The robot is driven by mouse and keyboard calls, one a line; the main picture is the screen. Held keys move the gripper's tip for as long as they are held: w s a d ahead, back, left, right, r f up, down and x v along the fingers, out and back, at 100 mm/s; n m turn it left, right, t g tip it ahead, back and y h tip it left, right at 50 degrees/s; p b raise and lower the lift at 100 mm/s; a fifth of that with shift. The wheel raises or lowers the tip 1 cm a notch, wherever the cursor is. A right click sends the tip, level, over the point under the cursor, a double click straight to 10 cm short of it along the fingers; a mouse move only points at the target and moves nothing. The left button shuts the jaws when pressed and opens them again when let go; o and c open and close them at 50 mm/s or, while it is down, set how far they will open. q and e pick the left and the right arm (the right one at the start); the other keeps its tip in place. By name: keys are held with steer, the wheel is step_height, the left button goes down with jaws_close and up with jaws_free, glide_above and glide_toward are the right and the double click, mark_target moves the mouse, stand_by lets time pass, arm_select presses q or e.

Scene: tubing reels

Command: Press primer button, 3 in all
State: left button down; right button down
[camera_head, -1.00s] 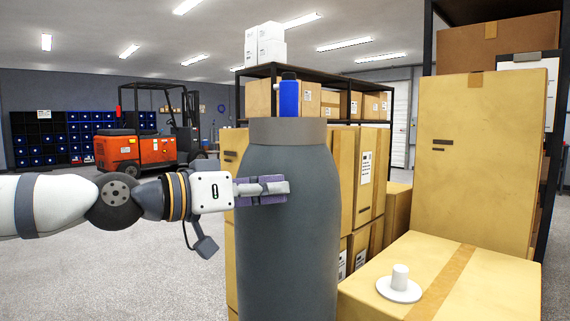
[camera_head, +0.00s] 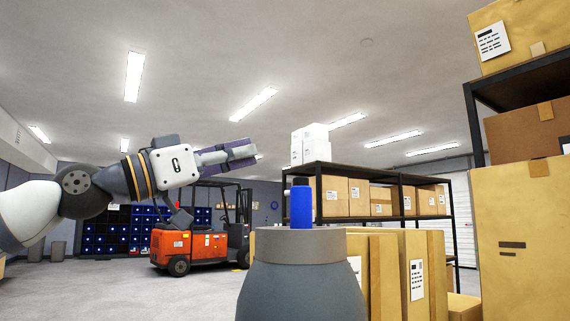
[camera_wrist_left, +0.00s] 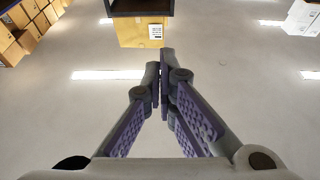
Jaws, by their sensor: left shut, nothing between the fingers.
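My left gripper (camera_head: 250,153) is raised at upper left of centre, tilted upward, with its purple-padded fingers closed and empty. In the left wrist view its fingertips (camera_wrist_left: 160,68) meet against the ceiling. A dark grey cylinder with a lighter collar (camera_head: 300,246) stands in the lower middle. A small blue cylinder (camera_head: 301,207) with a dark cap shows at the collar's top. The gripper is up and left of it in the picture, apart from it. I cannot tell which thing is the primer button. A white knob on a round base, seen earlier on a carton, is out of view.
Tall cartons (camera_head: 525,235) and a dark shelf (camera_head: 530,80) fill the right. More cartons (camera_head: 405,270) stand behind the cylinder. An orange forklift (camera_head: 190,247) is at the back left. The floor (camera_head: 100,290) at left is clear.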

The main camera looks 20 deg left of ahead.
arm_select(q)
step_height(320, 180, up, 3)
glide_above(301, 181)
steer(key=a, duration=0.1)
steer(key=f, duration=0.2)
steer(key=s+f, duration=0.1)
steer(key=shift+a+f+p, duration=0.3)
steer(key=shift+f+p, duration=0.05)
steer(key=shift+f, duration=0.05)
arm_select(e)
steer(key=shift+w+r, duration=0.4)
steer(key=shift+w, duration=0.05)
